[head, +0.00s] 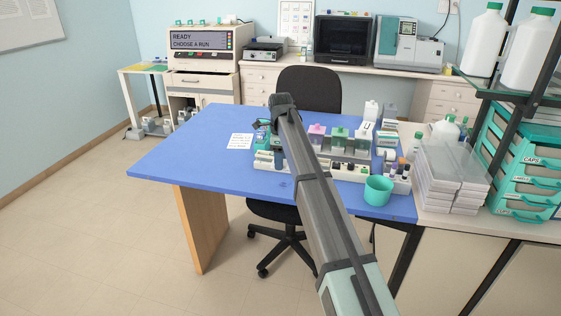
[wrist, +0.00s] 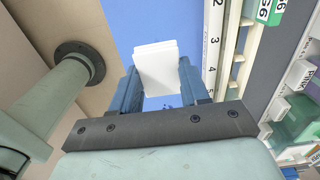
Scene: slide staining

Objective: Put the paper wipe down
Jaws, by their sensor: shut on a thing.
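My gripper (wrist: 157,78) shows in the wrist view, its two blue fingers shut on the white paper wipe (wrist: 156,58). The wipe looks like a small folded white pad and sits between the fingers, its far end standing out past them. The blue table top (wrist: 183,22) lies beyond and below it; I cannot tell how high the wipe is above it. In the head view my arm hides most of the gripper and the wipe. The same blue table (head: 190,150) shows there.
A white strip numbered 2, 3, 4 (wrist: 213,40) runs close to the right of the wipe. Staining jars, including a green-topped one (head: 339,133), and a teal cup (head: 378,190) crowd the table's right. A printed sheet (head: 240,141) lies flat; the table's left is clear.

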